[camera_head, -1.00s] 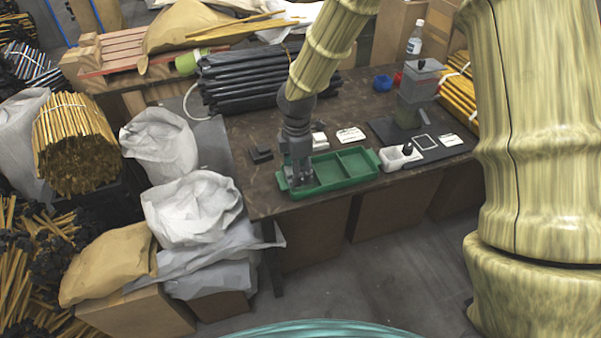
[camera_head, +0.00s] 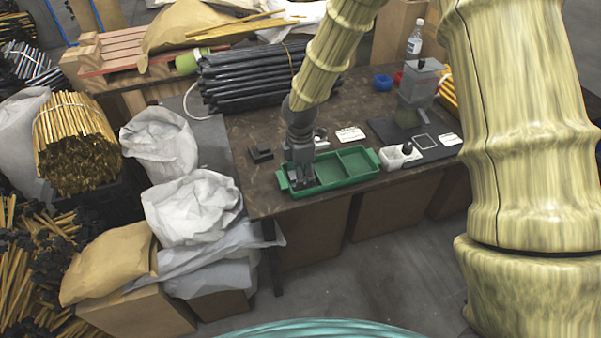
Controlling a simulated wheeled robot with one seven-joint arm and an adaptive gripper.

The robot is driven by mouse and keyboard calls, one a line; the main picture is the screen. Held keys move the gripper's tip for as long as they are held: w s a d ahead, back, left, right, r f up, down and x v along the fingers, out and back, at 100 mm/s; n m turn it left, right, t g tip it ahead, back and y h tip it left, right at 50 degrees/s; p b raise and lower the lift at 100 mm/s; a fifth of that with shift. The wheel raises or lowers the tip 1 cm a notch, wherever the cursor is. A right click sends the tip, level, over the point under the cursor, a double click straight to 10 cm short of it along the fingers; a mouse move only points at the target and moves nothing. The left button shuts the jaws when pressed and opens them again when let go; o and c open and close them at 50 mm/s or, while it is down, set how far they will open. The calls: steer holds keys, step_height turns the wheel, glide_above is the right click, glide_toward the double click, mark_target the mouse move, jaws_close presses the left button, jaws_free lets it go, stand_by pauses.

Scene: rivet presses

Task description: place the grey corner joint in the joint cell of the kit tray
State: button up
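The green kit tray (camera_head: 378,172) lies on the brown workbench, with a divider between its left and right cells. My gripper (camera_head: 302,184) points down at the tray's left end, with its fingertips low in or just over the left cell. The fingers are small and dark here, so I cannot tell how far apart they are or whether they hold anything. I cannot make out a grey corner joint in the gripper or the tray. A dark L-shaped piece (camera_head: 260,154) lies on the bench left of the tray; I cannot tell if it is the joint. The right cell looks empty.
A grey press (camera_head: 418,85) on a dark base stands at the right, with a white block (camera_head: 392,158) in front. A white label card (camera_head: 350,134) lies behind the tray.

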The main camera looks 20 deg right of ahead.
steer(key=shift+o, duration=0.2)
steer(key=shift+r, duration=0.15)
step_height(320, 180, up, 12)
stand_by(0.6)
